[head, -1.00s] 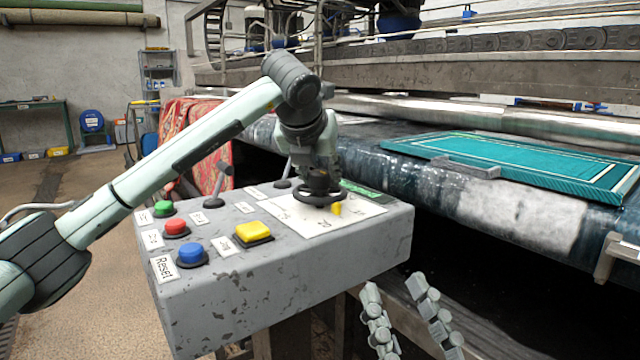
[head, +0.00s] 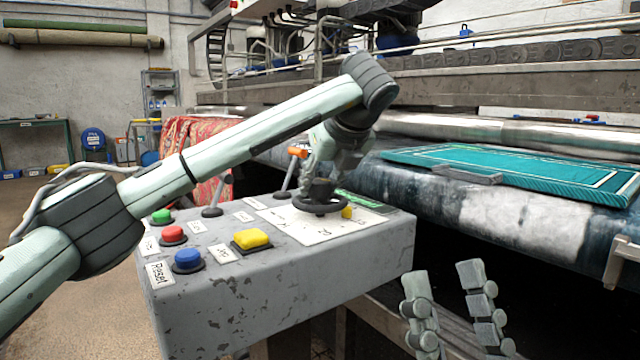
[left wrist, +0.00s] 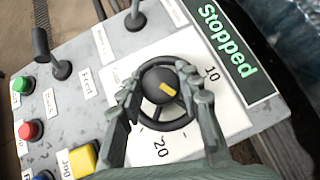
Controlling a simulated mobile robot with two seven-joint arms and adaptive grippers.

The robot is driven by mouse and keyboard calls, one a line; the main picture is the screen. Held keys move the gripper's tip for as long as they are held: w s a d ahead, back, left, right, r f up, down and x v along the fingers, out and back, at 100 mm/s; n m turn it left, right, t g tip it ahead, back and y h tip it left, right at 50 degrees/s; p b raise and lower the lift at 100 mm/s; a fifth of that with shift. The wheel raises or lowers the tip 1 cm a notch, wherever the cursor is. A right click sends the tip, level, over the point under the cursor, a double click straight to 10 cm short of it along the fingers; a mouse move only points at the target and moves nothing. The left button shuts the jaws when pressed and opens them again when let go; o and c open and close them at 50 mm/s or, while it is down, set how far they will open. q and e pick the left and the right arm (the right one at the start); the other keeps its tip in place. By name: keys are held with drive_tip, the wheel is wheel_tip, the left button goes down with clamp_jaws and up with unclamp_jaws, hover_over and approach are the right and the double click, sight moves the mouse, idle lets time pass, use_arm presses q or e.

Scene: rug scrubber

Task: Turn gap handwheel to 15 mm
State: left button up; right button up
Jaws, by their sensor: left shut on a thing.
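The black gap handwheel (head: 319,207) lies flat on a white dial plate (head: 300,232) on the grey console. In the left wrist view the handwheel (left wrist: 165,128) has a dark hub with a yellow mark (left wrist: 168,90). The dial shows "10" at upper right and "20" at the bottom; the exact reading cannot be told. In the head view a yellow piece (head: 347,212) shows at the wheel's right. My left gripper (left wrist: 160,84) is shut on the handwheel from above, fingers on both sides. My right gripper (head: 452,305) is open and empty, low in front of the conveyor.
Green, red, blue and yellow buttons (head: 251,239) sit on the console's left part. Levers, one with an orange grip (head: 298,152), stand behind. A green "Stopped" display (left wrist: 235,45) is beside the dial. A teal rug (head: 520,172) lies on the conveyor at right.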

idle(0.3)
use_arm(q)
drive_tip(key=o, duration=1.2)
drive_tip(key=v, duration=1.2)
drive_tip(key=shift+s, duration=0.1)
